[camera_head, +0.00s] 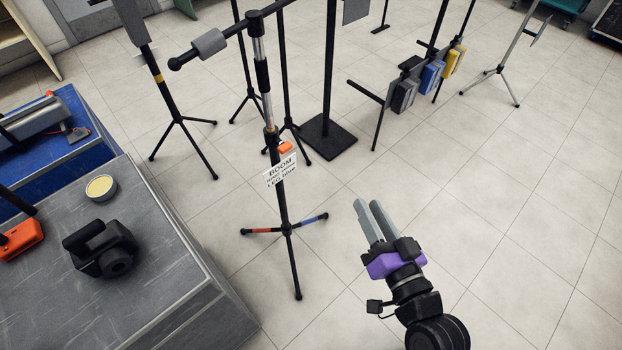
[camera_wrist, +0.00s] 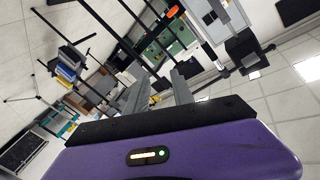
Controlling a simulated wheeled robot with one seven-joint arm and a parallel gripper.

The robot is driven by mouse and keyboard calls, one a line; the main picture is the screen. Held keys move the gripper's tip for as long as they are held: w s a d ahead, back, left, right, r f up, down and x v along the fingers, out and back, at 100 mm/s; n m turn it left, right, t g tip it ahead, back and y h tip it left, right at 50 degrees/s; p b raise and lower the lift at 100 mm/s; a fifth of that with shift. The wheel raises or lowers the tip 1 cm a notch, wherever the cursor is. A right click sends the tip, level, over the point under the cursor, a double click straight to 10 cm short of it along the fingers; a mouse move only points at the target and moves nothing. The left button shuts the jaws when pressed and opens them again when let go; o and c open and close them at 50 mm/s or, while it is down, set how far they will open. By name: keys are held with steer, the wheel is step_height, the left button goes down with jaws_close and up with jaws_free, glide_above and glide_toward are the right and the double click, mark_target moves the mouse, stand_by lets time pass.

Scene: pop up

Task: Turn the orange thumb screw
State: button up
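The orange thumb screw (camera_head: 286,147) sits on the upright pole of a black boom stand (camera_head: 283,205), just above a white label reading "BOOM". My gripper (camera_head: 369,204), with grey fingers and a purple body, is to the right of the stand and lower in the head view. It is apart from the screw and touches nothing. In the wrist view my gripper (camera_wrist: 158,75) shows a gap between its fingers, with nothing held. A small orange part (camera_wrist: 172,11) shows at the top of the wrist view; I cannot tell for sure that it is the screw.
A grey workbench (camera_head: 150,265) with a black camera (camera_head: 101,248) and a small bowl (camera_head: 101,187) stands at the left. Other stands and a black pole on a square base (camera_head: 328,140) are behind. The stand's legs spread low. The tiled floor at right is clear.

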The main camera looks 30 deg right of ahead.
steer(key=w+d+f+m+y+b, duration=0.1)
steer(key=w+f+m+b, duration=0.15)
steer(key=w, duration=0.35)
steer(key=w+d+f+m+b, duration=0.1)
steer(key=w+f, duration=0.2)
steer(key=w, duration=0.2)
steer(key=m+y+b, duration=0.1)
steer(key=m+y, duration=0.3)
steer(key=y, duration=0.3)
glide_toward(288, 150)
steer(key=w, duration=0.1)
steer(key=b+x, duration=0.1)
steer(key=x, duration=0.6)
steer(key=shift+w+a, duration=0.3)
steer(key=shift+w, duration=0.05)
jaws_close()
